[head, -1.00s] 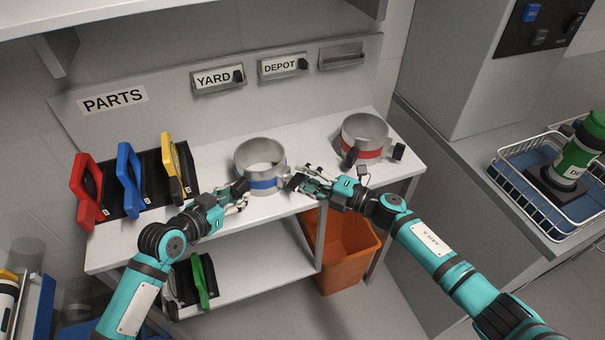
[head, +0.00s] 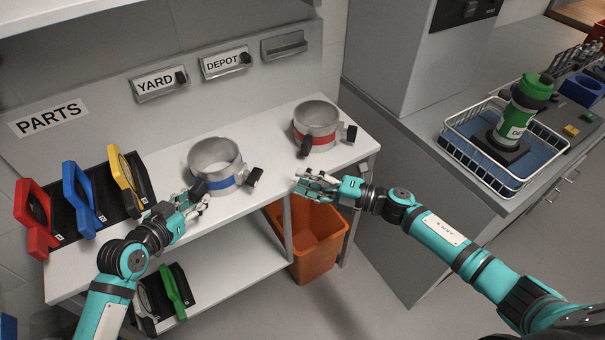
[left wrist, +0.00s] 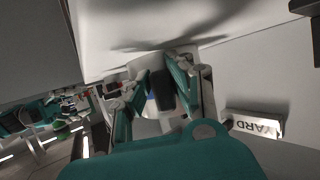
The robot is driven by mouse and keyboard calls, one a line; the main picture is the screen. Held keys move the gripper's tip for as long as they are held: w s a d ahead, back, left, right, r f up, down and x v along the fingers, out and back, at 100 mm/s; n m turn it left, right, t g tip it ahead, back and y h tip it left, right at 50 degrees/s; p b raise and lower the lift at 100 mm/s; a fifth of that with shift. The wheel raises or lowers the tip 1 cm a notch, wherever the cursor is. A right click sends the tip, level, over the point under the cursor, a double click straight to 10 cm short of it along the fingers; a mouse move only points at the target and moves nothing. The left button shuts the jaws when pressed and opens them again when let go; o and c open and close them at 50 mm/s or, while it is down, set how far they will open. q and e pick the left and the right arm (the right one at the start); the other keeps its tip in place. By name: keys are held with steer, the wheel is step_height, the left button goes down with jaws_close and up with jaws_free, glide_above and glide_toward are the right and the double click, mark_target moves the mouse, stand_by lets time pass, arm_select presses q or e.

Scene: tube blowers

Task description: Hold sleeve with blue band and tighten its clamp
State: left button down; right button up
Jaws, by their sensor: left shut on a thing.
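The sleeve with the blue band (head: 221,186) is a grey metal ring standing upright on the white bench in the head view. Its black clamp knob (head: 255,177) sticks out at its right side. My left gripper (head: 194,203) is at the sleeve's front left. In the left wrist view, its fingers (left wrist: 160,88) are shut on the black grip (left wrist: 161,91), with a bit of blue band beside it. My right gripper (head: 298,184) is apart from the sleeve and knob, to their right at the bench's front edge. It looks empty; its finger gap is unclear.
A red-banded sleeve (head: 318,138) stands on the bench to the right. Red (head: 36,218), blue (head: 82,203) and yellow (head: 124,180) handled parts stand at the left. An orange bin (head: 318,245) is below the bench. A wire basket (head: 477,172) is on the right counter.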

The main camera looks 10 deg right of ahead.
arm_select(q)
steer(key=c, duration=1.1)
jaws_free()
